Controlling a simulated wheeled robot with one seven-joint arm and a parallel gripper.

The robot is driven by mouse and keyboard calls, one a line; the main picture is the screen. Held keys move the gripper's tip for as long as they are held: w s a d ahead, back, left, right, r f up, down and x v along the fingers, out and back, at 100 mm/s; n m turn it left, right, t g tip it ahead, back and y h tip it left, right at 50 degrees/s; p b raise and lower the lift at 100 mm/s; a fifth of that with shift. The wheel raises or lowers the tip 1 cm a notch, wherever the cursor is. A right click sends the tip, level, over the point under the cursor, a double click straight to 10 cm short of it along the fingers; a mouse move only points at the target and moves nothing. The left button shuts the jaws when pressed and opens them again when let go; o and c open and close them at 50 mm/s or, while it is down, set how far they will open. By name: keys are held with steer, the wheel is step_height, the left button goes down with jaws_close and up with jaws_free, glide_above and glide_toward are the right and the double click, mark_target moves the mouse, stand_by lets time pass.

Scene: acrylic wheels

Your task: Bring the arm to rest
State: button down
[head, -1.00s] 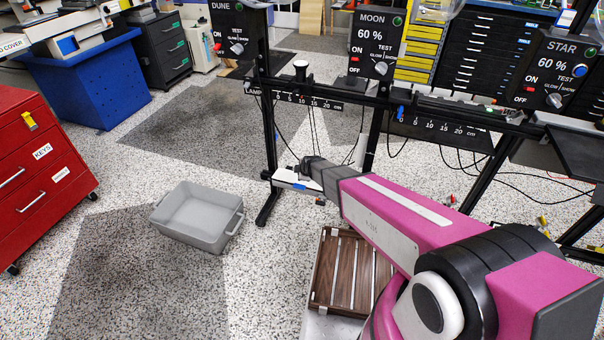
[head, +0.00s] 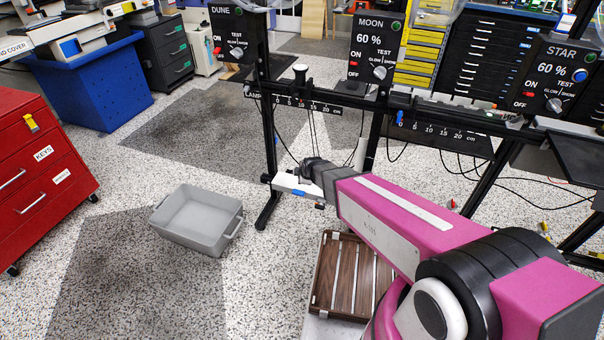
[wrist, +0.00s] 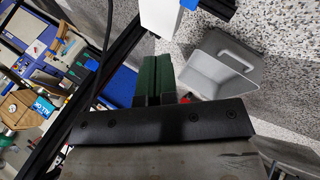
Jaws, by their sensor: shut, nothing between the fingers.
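My arm, magenta and grey with dark joints, reaches from the lower right of the head view toward the middle. Its dark far end is beside the black stand (head: 268,140). In the wrist view my gripper (wrist: 156,62) shows two green fingers lying together, shut with nothing between them. In the head view the fingers cannot be made out. A white part with a blue patch (head: 297,187) shows at the far end of the arm; I cannot tell what it belongs to.
The black stand carries the DUNE (head: 236,35), MOON (head: 375,50) and STAR (head: 556,75) panels, with hanging cables. A grey bin (head: 193,243) and a wooden slatted tray (head: 326,270) are near the arm. A red cabinet (head: 35,180) stands left. Speckled floor around the bin is clear.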

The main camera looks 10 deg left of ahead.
steer(key=shift+s+d+r, duration=0.15)
steer(key=shift+s+r, duration=0.05)
steer(key=shift+s, duration=0.35)
steer(key=shift+s+d+r, duration=0.2)
steer(key=shift+s+r, duration=0.05)
steer(key=shift+s, duration=0.3)
steer(key=shift+s+d+r, duration=0.15)
steer(key=shift+s+r, duration=0.05)
steer(key=shift+s, duration=0.35)
steer(key=s+d+r+m+g+h, duration=0.1)
steer(key=s+d+r+m+g, duration=0.1)
steer(key=d+r+m, duration=0.2)
steer(key=s+d+r+m+g+h, duration=0.1)
steer(key=d+m, duration=0.8)
steer(key=d, duration=1.1)
steer(key=s+d+r+m+g+h, duration=0.2)
steer(key=d+r+m, duration=0.4)
steer(key=d, duration=0.7)
steer(key=shift+s+r+m+g, duration=0.4)
steer(key=shift+s+m+g, duration=0.3)
steer(key=shift+s, duration=0.45)
